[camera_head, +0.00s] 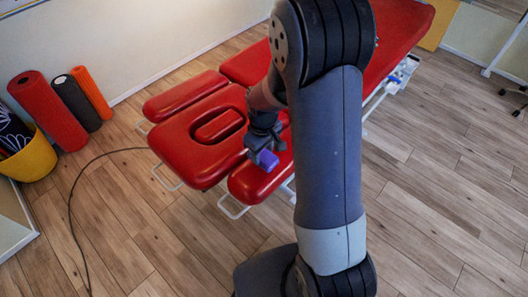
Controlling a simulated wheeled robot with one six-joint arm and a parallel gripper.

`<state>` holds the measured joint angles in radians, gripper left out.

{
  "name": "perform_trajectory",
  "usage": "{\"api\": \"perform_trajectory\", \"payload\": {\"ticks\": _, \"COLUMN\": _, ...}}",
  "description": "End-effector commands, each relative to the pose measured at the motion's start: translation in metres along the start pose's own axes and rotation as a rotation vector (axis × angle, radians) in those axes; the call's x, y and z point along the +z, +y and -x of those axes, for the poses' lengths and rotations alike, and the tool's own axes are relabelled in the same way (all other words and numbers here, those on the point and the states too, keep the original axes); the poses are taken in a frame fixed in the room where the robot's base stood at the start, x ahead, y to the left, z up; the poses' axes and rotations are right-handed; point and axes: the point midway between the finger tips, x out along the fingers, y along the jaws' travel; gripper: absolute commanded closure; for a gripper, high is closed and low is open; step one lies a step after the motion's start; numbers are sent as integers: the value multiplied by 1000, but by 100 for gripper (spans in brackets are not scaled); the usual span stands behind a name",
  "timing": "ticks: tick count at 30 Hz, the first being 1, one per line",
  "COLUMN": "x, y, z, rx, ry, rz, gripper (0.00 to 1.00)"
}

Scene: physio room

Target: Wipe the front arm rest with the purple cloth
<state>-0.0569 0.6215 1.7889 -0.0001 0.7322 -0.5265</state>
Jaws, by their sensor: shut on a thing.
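The treatment table is red, with a head section (196,140) that has an oval face hole and a padded arm rest on either side. The front arm rest (250,184) is the red pad nearer me, partly hidden by my gripper and arm. My gripper (264,152) is over this front arm rest, shut on the purple cloth (267,160), which shows as a small folded purple block. The cloth looks at or just above the pad; I cannot tell whether it touches. The far arm rest (185,95) lies beyond the head section.
A yellow basket (32,160) and rolled mats, red (48,112), black (77,103) and orange (92,93), stand by the wall at left. A black cable (72,205) lies on the wood floor.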

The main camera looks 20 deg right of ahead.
Motion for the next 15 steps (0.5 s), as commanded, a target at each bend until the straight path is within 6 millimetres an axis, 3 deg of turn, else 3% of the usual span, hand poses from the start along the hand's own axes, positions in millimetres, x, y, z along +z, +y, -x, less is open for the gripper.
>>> {"api": "perform_trajectory", "payload": {"ticks": 9, "x": -2, "y": -2, "z": 33, "rx": 1, "ry": 2, "rz": -1, "gripper": 72}}
{"api": "perform_trajectory", "payload": {"ticks": 15, "x": -3, "y": -4, "z": 41, "rx": 0, "ry": 0, "rz": -3, "gripper": 72}}
